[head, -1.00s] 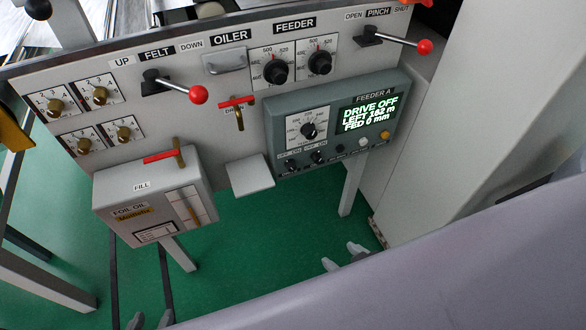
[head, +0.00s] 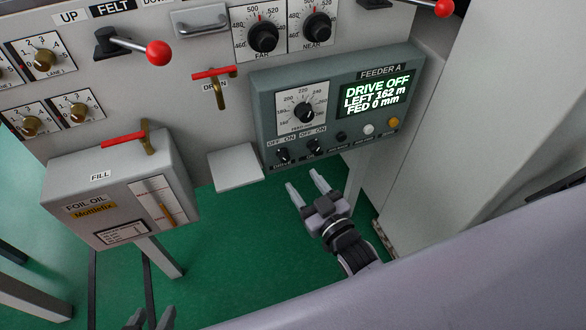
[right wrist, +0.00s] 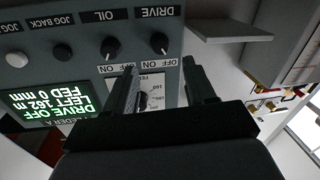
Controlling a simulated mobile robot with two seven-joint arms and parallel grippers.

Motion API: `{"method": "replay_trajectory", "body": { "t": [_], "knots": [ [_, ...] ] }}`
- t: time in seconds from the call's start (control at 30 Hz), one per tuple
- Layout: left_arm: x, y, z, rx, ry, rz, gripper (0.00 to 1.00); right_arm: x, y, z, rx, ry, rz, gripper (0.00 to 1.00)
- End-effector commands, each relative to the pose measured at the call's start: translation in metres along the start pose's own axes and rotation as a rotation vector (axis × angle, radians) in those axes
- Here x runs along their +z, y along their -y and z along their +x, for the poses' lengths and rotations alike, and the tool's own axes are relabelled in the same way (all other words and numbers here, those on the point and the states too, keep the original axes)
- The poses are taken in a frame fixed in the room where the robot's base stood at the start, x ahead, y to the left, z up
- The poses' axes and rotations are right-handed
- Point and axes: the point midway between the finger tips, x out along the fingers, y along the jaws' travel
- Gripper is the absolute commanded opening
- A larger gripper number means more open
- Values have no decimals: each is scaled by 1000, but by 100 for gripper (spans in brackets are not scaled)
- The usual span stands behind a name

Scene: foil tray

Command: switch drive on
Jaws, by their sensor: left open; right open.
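The grey Feeder A box (head: 262,95) hangs on the front of the machine. Its drive switch (head: 283,155) is the left of two small black knobs on the lower edge; the oil switch (head: 312,147) is to its right. The display (head: 375,95) reads DRIVE OFF, LEFT 162 m, FED 0 mm. My right gripper (head: 308,188) is open and empty just below the box. In the right wrist view, upside down, the drive switch (right wrist: 159,43) appears beyond the gap between the fingers (right wrist: 160,68), apart from them. My left gripper (head: 152,316) is open at the bottom edge, partly cut off.
A pale shelf plate (head: 235,167) juts out left of the switches. The foil oil tank (head: 120,190) with a red-handled valve stands further left. A red-handled drain valve (head: 216,85) and a red-ball lever (head: 157,53) are above. A grey column (head: 455,130) stands at right.

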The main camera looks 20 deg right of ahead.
Motion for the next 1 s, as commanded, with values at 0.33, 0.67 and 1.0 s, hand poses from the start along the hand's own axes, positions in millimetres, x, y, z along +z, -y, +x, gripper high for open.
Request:
{"method": "replay_trajectory", "body": {
  "t": [0.33,0.67,1.0],
  "knots": [
    [5,2,3,0,2,5,52,-1,0,39,0,-6,0,55],
    [9,2,6,-1,-1,5,52,-1,0,69,0,-3,0,55],
    [9,2,7,-2,-2,1,52,-1,0,71,0,-2,0,51]
  ]
}}
